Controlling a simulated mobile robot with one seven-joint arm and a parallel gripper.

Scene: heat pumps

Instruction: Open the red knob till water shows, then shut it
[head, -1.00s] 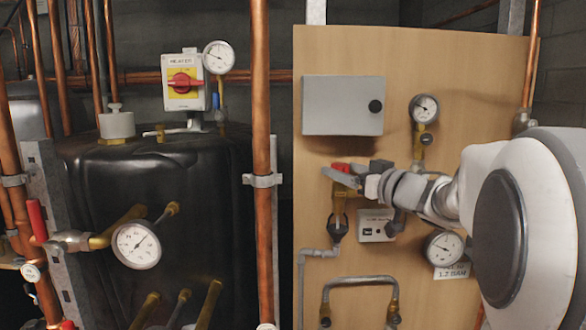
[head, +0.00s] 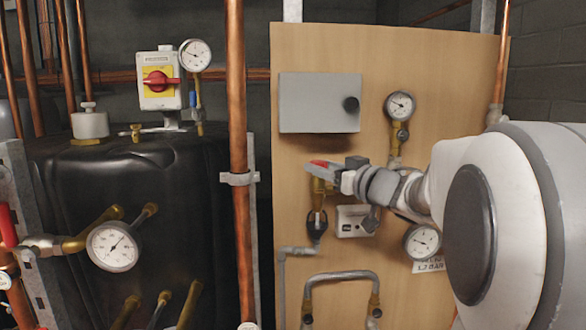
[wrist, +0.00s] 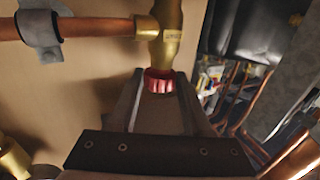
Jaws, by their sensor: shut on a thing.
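The red knob (wrist: 158,80) sits on the end of a brass valve body (wrist: 168,45) in the wrist view, between my two fingers. My gripper (head: 322,172) is shut on it at the wooden board. In the head view only a bit of red (head: 319,163) shows at the fingers, and they hide most of the knob. Below it, a brass pipe leads down to a black funnel-like fitting (head: 317,224). I can make out no water there, but it is small in the picture.
A grey box (head: 318,103) and a gauge (head: 400,106) are above on the board (head: 430,60). Another gauge (head: 422,241) is close under my arm. A copper pipe (head: 238,90) stands left of the board, before a black tank (head: 150,180).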

